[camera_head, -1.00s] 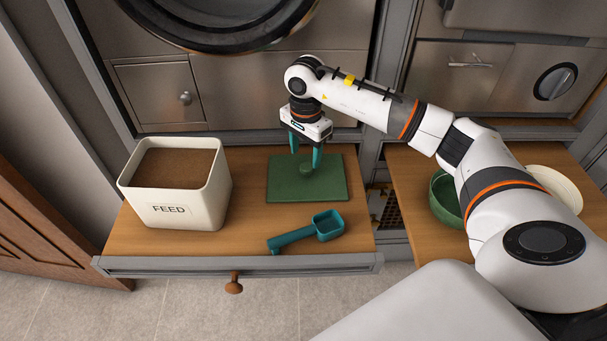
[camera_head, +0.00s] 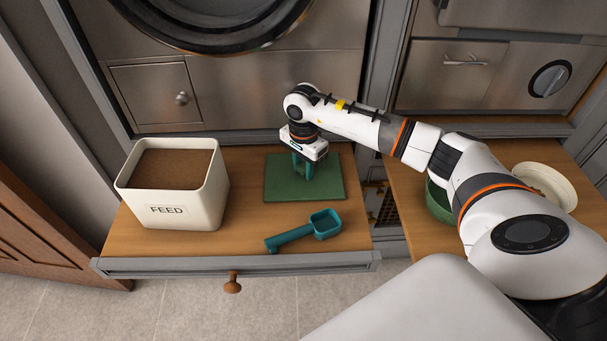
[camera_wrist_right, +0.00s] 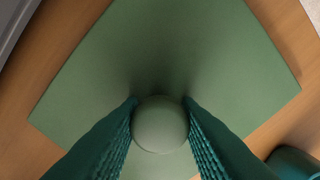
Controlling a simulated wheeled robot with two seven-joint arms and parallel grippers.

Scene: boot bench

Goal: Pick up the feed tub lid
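The feed tub lid (camera_head: 325,187) is a flat green square panel with a round knob, lying on the wooden surface right of the feed tub. It fills much of the right wrist view (camera_wrist_right: 190,45). My right gripper (camera_head: 303,172) points down over the lid's middle. In the right wrist view its teal fingers (camera_wrist_right: 160,112) press against both sides of the knob (camera_wrist_right: 160,125). The gripper is shut on the knob, and the lid looks flat on the surface. My left gripper is in neither view.
The open cream feed tub (camera_head: 207,207), full of brown feed, stands to the left. A teal scoop (camera_head: 291,236) lies in front of the lid. A green bowl (camera_head: 437,203) and a cream round piece (camera_head: 553,184) are on the right-hand surface, partly behind my arm.

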